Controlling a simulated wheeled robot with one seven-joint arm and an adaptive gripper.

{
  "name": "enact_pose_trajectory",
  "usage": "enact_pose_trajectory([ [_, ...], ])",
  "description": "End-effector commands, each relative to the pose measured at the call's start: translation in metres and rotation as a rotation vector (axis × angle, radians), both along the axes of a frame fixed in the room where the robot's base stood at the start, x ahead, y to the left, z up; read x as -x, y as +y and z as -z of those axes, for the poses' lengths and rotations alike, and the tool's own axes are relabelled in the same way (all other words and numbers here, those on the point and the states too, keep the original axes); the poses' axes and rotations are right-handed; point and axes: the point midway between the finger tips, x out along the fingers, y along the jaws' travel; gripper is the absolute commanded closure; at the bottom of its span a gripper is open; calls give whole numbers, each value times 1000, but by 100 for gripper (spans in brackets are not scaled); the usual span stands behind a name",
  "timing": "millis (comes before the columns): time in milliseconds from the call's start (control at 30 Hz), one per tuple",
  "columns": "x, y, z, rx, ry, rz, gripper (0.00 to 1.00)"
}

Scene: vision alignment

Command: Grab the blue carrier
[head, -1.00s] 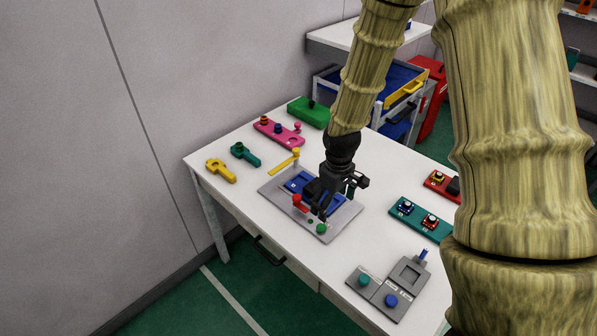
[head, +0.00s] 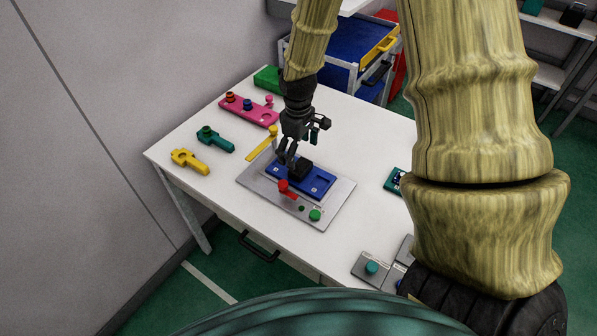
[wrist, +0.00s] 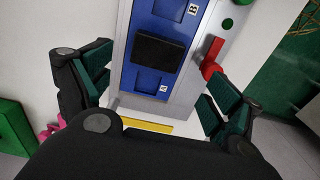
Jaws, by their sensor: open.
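The blue carrier (head: 318,181) lies flat on a grey plate (head: 335,204) on the white table. It has recessed pockets marked with letters, and a black block stands on its middle; the carrier (wrist: 148,81) and black block (wrist: 158,52) also show in the wrist view. My gripper (head: 287,161) is open and empty, pointing down at the end of the carrier near the yellow bar. In the wrist view my gripper's green-padded fingers (wrist: 160,95) are spread wide to both sides of the carrier, apart from it.
A red lever (head: 287,188) and a green button (head: 315,215) sit on the plate beside the carrier. A yellow bar (head: 262,148) is at its far end. Teal (head: 215,139), yellow (head: 190,161) and pink (head: 249,110) pieces lie at the left.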

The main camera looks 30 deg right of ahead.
Motion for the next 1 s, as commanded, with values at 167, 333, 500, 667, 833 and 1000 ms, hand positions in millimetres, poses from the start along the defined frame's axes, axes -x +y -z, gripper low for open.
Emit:
enact_pose_trajectory([
  [167, 0, 0, 16, 0, 1, 0, 9],
  [333, 0, 0, 23, 0, -1, 0, 9],
  [500, 0, -1, 29, 0, 0, -1, 9],
  [667, 0, -4, 42, -1, 1, -1, 9],
  [833, 1, -6, 58, -1, 1, -1, 9],
  [1000, 0, -6, 70, 0, -1, -1, 9],
])
